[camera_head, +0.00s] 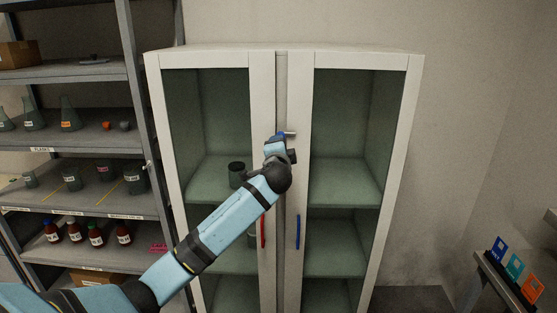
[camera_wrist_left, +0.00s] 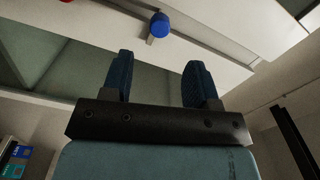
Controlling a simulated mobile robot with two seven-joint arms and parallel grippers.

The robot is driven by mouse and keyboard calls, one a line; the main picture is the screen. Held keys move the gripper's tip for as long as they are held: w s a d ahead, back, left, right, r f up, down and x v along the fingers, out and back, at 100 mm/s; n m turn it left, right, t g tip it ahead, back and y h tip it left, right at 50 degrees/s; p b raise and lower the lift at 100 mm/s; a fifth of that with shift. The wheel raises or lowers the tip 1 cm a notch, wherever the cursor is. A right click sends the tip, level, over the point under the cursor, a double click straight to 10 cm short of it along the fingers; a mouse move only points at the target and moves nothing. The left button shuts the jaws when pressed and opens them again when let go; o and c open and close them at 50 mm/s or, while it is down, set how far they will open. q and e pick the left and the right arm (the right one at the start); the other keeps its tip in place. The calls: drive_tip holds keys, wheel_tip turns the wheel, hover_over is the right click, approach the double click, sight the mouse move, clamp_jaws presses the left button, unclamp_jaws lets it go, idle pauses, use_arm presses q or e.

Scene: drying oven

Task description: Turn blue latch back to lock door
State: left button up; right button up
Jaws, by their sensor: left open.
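The white cabinet has two glazed doors, the left door (camera_head: 260,100) and the right door (camera_head: 302,100), which look shut, side by side. The latch (camera_head: 290,133) is at the upper middle, by the seam; its metal part sticks out to the right in the head view. In the left wrist view its round blue knob (camera_wrist_left: 160,24) is ahead of my fingers, in the gap's line and apart from them. My left gripper (camera_head: 277,140) is close in front of the latch and partly hides it. In the left wrist view the gripper (camera_wrist_left: 161,75) is open and empty. My right gripper is out of view.
A red handle (camera_head: 263,231) is on the left door and a blue handle (camera_head: 298,231) on the right door, below my gripper. A dark cup (camera_head: 236,170) shows inside. A grey shelf rack (camera_head: 100,72) with glassware stands left; a bench with coloured boxes (camera_head: 514,266) is right.

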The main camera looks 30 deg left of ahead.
use_arm(q)
drive_tip(key=v, duration=0.3)
drive_tip(key=shift+s+d, duration=0.2)
drive_tip(key=shift+s, duration=0.05)
drive_tip(key=s+d+f+g+h, duration=0.1)
drive_tip(key=s+d+f+h, duration=0.25)
drive_tip(key=f, duration=0.55)
drive_tip(key=s+d+f+h, duration=0.2)
drive_tip(key=s+d+f, duration=0.25)
drive_tip(key=f, duration=0.45)
drive_tip(key=s+d+f+g+h, duration=0.15)
drive_tip(key=s+d+f, duration=0.25)
drive_tip(key=f, duration=0.5)
drive_tip(key=s+d+f+n+h, duration=0.1)
drive_tip(key=s+d+f+n, duration=0.1)
drive_tip(key=s+f, duration=0.3)
drive_tip(key=s+d+f+n+g+h, duration=0.1)
drive_tip(key=s+d+f, duration=0.4)
drive_tip(key=s, duration=0.7)
drive_tip(key=s+d+f+n+g+h, duration=0.1)
drive_tip(key=s+d+f+n+h, duration=0.1)
drive_tip(key=s, duration=0.6)
wheel_tip(320, 180, down, 3)
drive_tip(key=shift+s+d+n+h, duration=0.4)
drive_tip(key=shift+d+h, duration=0.3)
drive_tip(key=shift+d, duration=0.45)
